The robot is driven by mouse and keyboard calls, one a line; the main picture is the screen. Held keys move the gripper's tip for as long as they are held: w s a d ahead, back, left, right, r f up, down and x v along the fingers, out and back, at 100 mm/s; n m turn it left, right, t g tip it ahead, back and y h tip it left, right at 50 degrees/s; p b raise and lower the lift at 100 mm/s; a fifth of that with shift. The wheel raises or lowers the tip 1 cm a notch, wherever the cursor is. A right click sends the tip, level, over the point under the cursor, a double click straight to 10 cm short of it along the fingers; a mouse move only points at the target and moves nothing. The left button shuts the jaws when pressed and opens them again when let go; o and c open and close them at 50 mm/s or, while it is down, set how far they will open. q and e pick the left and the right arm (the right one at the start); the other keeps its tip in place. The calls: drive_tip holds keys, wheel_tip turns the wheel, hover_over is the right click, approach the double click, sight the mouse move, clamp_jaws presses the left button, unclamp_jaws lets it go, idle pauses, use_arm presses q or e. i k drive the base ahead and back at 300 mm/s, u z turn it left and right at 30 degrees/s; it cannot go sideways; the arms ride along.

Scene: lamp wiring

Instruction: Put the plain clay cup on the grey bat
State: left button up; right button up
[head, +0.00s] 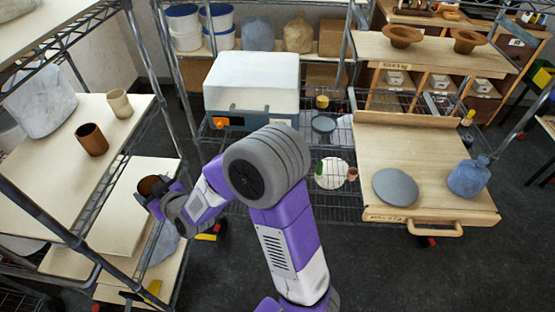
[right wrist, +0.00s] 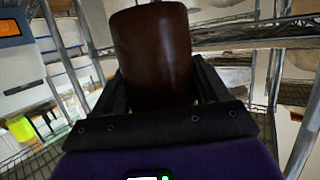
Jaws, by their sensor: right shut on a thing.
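My right gripper (head: 158,198) is shut on a plain brown clay cup (head: 150,185), beside the left rack. In the right wrist view the cup (right wrist: 153,55) stands between the two dark fingers, its surface smooth and dark brown. The grey bat (head: 395,187) is a round flat disc lying bare on the wooden board at the right, far from the gripper. My left gripper is not in view.
A brown cup (head: 92,139) and a cream cup (head: 119,103) stand on the left rack's shelf (head: 50,170). A white-topped box (head: 252,82) stands at the back. The wooden board (head: 440,150) is otherwise largely clear.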

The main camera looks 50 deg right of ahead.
sight(397, 185)
drive_tip(key=z, duration=1.45)
drive_tip(key=i, duration=1)
drive_tip(key=z, duration=1.75)
